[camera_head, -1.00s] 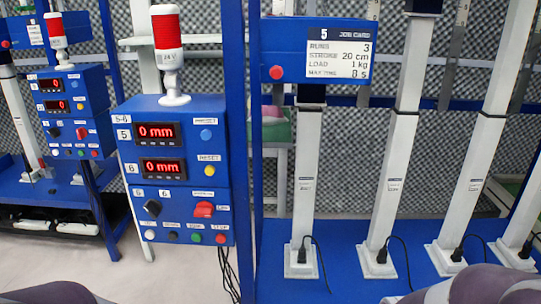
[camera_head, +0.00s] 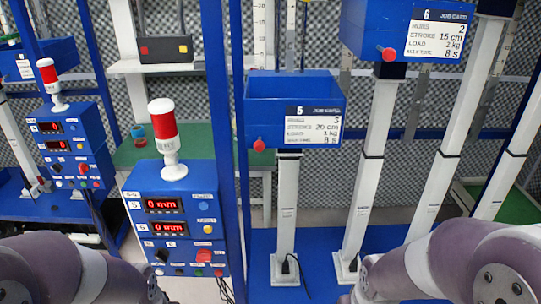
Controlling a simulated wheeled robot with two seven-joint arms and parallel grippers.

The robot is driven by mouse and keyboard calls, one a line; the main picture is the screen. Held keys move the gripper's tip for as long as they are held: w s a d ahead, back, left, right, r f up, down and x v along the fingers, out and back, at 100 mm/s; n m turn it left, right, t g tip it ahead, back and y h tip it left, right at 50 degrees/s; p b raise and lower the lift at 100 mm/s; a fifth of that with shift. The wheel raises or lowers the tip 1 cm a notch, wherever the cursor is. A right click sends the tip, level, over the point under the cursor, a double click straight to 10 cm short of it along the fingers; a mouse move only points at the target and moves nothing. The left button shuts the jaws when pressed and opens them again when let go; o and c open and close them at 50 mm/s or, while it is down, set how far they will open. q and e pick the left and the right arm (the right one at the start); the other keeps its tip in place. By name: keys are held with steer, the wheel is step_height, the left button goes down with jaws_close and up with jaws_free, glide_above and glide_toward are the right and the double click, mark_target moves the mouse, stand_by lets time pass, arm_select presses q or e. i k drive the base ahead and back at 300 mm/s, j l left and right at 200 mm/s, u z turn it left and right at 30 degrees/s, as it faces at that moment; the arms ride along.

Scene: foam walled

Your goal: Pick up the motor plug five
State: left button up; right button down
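The motor plug five (camera_head: 286,267) is a small black plug with a thin black cord. The cord curls down to the right from the plug. My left arm shows at the lower left and my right arm at the lower right. No part of either arm touches the plug in view.
A similar black plug (camera_head: 354,264) sits at the column to the right, under the box marked 6 (camera_head: 410,35). A blue control box (camera_head: 177,215) with a red-topped lamp stands left of a blue post (camera_head: 216,110). Another control box (camera_head: 70,150) stands farther left.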

mark_target(286, 265)
steer(key=i+l+z, duration=0.1)
steer(key=i+z, duration=1)
steer(key=k+j, duration=0.05)
steer(key=k, duration=0.05)
